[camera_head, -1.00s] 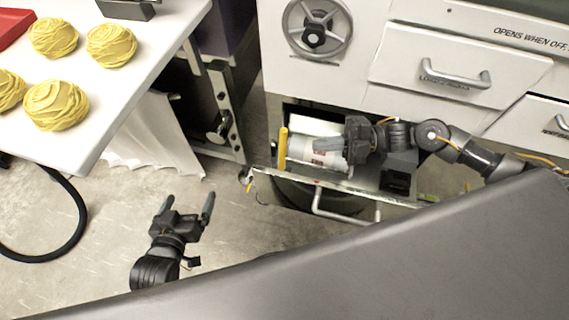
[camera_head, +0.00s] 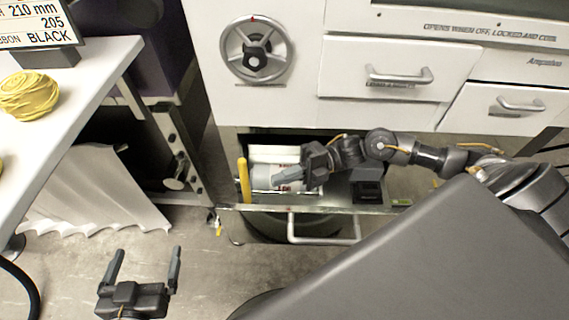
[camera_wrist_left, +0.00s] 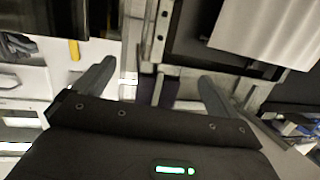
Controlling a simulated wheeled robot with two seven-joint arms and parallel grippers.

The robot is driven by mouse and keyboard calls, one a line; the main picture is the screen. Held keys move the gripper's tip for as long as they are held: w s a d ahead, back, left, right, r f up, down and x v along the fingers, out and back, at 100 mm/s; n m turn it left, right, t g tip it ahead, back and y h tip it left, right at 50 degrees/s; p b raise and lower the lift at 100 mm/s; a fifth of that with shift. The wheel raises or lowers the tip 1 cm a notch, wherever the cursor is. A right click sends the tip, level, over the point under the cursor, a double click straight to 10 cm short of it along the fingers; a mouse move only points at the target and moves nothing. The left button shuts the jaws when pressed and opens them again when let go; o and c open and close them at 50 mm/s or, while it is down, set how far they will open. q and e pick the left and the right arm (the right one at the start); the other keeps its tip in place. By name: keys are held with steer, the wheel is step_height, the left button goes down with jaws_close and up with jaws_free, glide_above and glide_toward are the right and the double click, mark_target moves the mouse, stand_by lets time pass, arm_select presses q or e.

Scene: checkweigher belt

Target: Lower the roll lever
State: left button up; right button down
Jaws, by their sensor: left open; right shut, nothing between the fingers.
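The roll lever (camera_head: 243,180) is a yellow upright bar at the left end of the open drawer; a yellow bar also shows in the left wrist view (camera_wrist_left: 74,50). A white roll (camera_head: 262,176) lies just right of it, partly hidden by my right gripper. My right gripper (camera_head: 278,182) is shut and empty, in front of the roll, its tips pointing left toward the lever with a small space between. My left gripper (camera_head: 146,254) is open and empty over the floor, left of and nearer than the drawer; its two fingers also frame the left wrist view (camera_wrist_left: 156,75).
The drawer has a front handle (camera_head: 323,240). A handwheel (camera_head: 254,51) and closed drawers are on the white cabinet above. A white table (camera_head: 75,110) with a yellow ball of strands (camera_head: 29,96) stands left. Open floor lies between table and drawer.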

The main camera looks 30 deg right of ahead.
mark_target(245, 184)
steer(key=a, duration=0.7)
arm_select(q)
steer(key=shift+d+r+t+h, duration=0.3)
steer(key=shift+d+r+h, duration=0.2)
steer(key=shift+r, duration=0.25)
arm_select(e)
steer(key=shift+w+d, duration=0.3)
steer(key=shift+w, duration=0.35)
steer(key=shift+w+d, duration=0.25)
steer(key=shift+w, duration=0.45)
steer(key=shift+w+d, duration=0.3)
steer(key=shift+w, duration=0.35)
